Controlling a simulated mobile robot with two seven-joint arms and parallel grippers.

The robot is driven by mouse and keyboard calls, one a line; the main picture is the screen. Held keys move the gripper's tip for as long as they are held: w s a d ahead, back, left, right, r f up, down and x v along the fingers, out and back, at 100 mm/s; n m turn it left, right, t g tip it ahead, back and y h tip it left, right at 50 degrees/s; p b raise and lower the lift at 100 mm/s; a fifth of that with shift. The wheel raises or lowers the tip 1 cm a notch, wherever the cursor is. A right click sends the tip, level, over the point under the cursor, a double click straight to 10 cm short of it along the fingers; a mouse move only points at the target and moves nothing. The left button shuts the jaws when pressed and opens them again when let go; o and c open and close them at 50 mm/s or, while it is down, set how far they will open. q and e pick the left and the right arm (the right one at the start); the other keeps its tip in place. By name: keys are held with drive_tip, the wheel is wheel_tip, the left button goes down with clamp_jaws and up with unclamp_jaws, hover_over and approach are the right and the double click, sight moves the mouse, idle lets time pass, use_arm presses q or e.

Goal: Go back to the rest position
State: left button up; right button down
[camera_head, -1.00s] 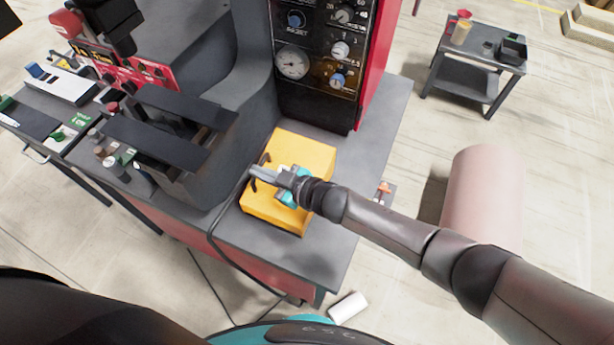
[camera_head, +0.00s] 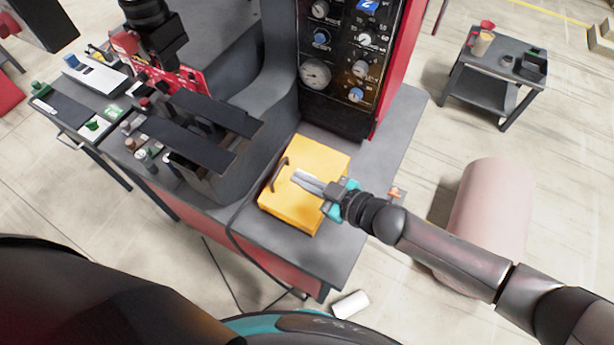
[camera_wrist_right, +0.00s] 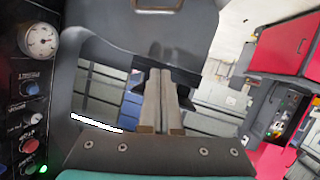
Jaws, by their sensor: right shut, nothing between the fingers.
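My right gripper (camera_head: 300,179) is in front of the top of a yellow box (camera_head: 318,158) in the head view, with its arm reaching in from the lower right. Its fingers are shut and empty, to the right of the box's dark handle (camera_head: 279,174) and apart from it. The right wrist view shows the two fingers (camera_wrist_right: 160,73) pressed together with nothing between them. The yellow box sits on the grey bench top (camera_head: 398,130). My left gripper is not in view.
A machine with a dial panel (camera_head: 342,60) stands behind the box, and dark plates (camera_head: 190,135) jut out to its left. A small grey side table (camera_head: 480,68) and a pink cylinder (camera_head: 492,210) are at the right. A white roll (camera_head: 350,305) lies on the floor.

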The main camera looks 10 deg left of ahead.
drive_tip(key=shift+s+d+r, duration=0.3)
drive_tip(key=shift+d+r, duration=0.05)
drive_tip(key=shift+d, duration=0.2)
drive_tip(key=shift+a+r, duration=0.1)
